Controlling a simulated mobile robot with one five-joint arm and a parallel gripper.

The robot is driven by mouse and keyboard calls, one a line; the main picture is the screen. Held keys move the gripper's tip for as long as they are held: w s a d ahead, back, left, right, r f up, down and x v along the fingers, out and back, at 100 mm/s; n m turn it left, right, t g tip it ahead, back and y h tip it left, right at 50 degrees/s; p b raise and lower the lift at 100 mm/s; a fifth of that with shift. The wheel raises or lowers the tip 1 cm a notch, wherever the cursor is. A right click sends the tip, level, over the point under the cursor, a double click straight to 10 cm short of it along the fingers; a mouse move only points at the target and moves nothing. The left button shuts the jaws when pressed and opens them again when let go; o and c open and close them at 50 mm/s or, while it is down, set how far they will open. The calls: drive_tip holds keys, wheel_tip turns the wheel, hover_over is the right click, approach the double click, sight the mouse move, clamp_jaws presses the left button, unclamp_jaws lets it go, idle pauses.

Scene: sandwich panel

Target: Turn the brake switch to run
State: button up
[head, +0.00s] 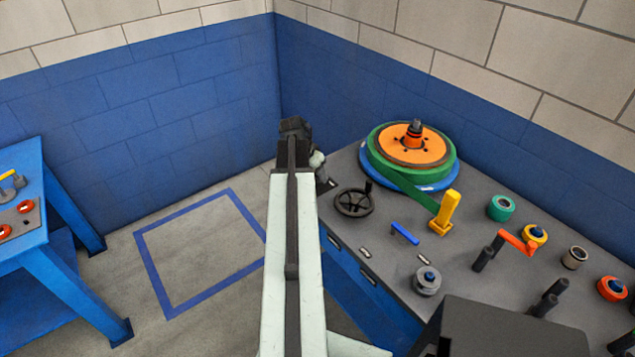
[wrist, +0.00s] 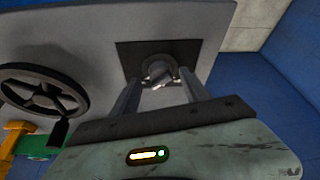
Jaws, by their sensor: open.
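In the wrist view, the brake switch (wrist: 159,74) is a small round knob with a light grip, on a dark square plate (wrist: 127,60) set in the grey bench top. My gripper (wrist: 160,82) is open, its two fingers on either side of the knob. I cannot tell whether the fingers touch it, and any position label is not readable. In the head view, my arm reaches to the near left corner of the bench, and my gripper (head: 322,178) is mostly hidden behind it. The switch is not clearly visible there.
A black handwheel (head: 354,202) with a raised handle stands close beside the switch. Behind it is an orange and green reel (head: 412,145). A yellow block (head: 445,212), a blue lever (head: 404,233) and several rolls occupy the grey bench (head: 385,268). Blue walls stand behind.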

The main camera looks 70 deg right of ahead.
drive_tip(key=shift+x, duration=0.85)
drive_tip(key=shift+r, duration=0.1)
